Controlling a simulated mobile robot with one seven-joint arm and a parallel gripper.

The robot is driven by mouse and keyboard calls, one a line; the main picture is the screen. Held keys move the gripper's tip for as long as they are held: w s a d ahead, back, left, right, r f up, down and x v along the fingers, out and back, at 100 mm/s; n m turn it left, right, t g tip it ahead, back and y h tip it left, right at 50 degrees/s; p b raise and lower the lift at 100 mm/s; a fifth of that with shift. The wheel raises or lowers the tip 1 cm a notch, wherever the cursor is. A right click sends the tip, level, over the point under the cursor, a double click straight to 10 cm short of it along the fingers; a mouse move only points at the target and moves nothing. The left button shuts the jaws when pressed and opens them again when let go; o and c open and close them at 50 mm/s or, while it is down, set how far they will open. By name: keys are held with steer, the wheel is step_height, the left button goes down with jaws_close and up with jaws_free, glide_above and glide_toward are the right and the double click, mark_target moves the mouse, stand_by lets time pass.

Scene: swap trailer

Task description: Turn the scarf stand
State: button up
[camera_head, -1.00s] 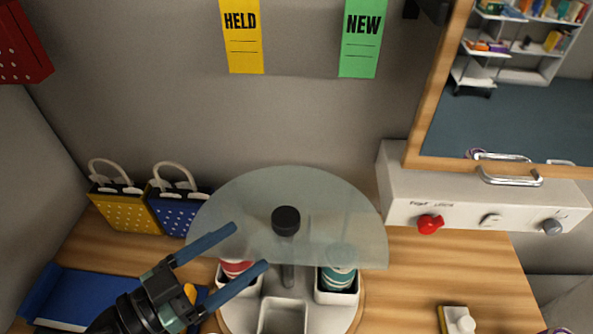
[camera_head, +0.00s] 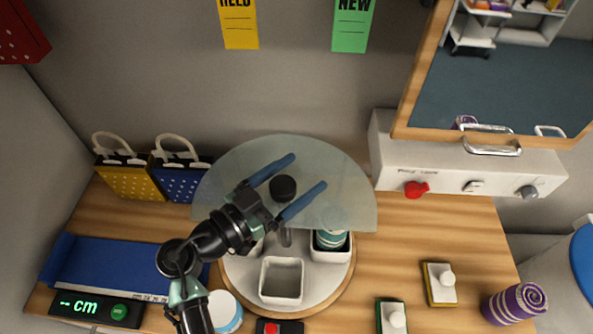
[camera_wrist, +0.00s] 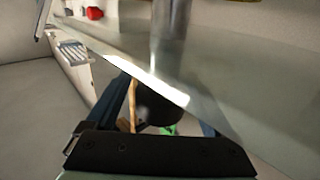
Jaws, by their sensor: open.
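The scarf stand is a round turntable with a wooden rim (camera_head: 339,293), white bins and a half-round glass shield (camera_head: 335,190). A black knob (camera_head: 283,188) tops its central post. The front bin (camera_head: 281,281) looks empty. The right bin holds a teal striped rolled scarf (camera_head: 331,240). My gripper (camera_head: 306,170) is open, its blue fingers on either side of the knob in the head view. The wrist view shows the dark knob (camera_wrist: 160,105) between the fingers, behind the glass edge. I cannot tell whether a finger touches it.
A blue tray (camera_head: 120,262) and a scale display (camera_head: 95,308) are at left. Yellow (camera_head: 130,180) and blue (camera_head: 183,183) dotted bags stand behind. A white control box (camera_head: 440,180) is at back right. A purple rolled scarf (camera_head: 517,302) lies at front right.

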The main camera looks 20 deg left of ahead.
jaws_close()
stand_by(0.5)
